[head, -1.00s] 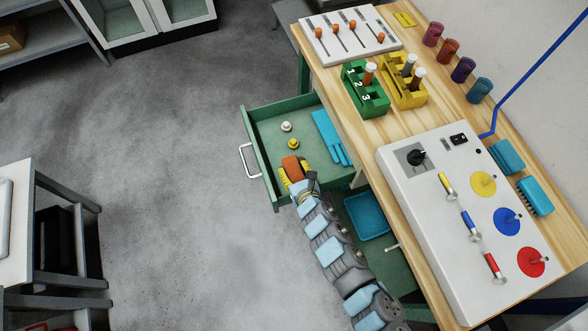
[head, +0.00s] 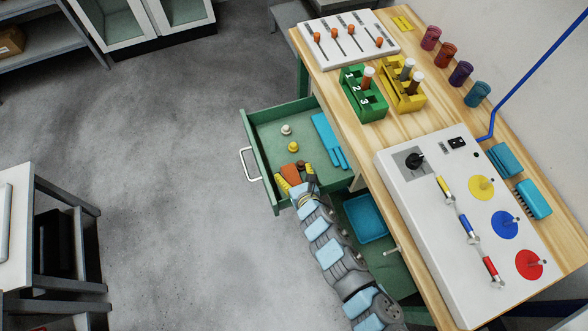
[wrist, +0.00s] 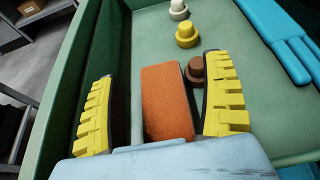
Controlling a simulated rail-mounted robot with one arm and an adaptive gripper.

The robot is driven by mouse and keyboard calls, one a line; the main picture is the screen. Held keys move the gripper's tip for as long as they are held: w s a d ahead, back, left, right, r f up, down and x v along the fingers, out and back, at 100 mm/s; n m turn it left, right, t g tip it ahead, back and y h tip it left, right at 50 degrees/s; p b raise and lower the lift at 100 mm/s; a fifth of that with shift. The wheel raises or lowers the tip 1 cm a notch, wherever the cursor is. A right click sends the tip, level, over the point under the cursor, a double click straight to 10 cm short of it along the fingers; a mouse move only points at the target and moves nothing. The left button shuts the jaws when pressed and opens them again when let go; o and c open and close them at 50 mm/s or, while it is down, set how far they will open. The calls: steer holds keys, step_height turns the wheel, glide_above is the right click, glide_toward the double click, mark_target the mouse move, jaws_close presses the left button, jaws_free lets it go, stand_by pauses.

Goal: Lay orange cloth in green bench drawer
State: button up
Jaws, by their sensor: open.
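The orange cloth (wrist: 166,103) is a folded block that lies in the green bench drawer (head: 262,160), near the drawer's front end. In the head view the cloth (head: 290,172) is partly covered by my gripper. My gripper (wrist: 165,85) is open, with its yellow ribbed fingers on either side of the cloth. A gap shows between the left finger and the cloth. The right finger is close to a small brown knobbed piece (wrist: 195,71) beside the cloth. The drawer is pulled out from under the wooden bench.
A yellow knobbed piece (wrist: 187,36), a white one (wrist: 178,10) and blue gloves (wrist: 288,40) lie in the drawer. A blue tray (head: 365,217) sits on a lower shelf. The bench top (head: 352,125) holds panels and blocks. Open floor is at left.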

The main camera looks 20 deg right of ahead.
steer(key=shift+s+d+f, duration=0.3)
steer(key=shift+s+f, duration=0.15)
steer(key=shift+f, duration=0.1)
steer(key=r+p+v, duration=0.1)
steer(key=p+v, duration=0.1)
steer(key=v, duration=0.9)
steer(key=shift+a+r, duration=0.35)
steer(key=shift+a, duration=0.1)
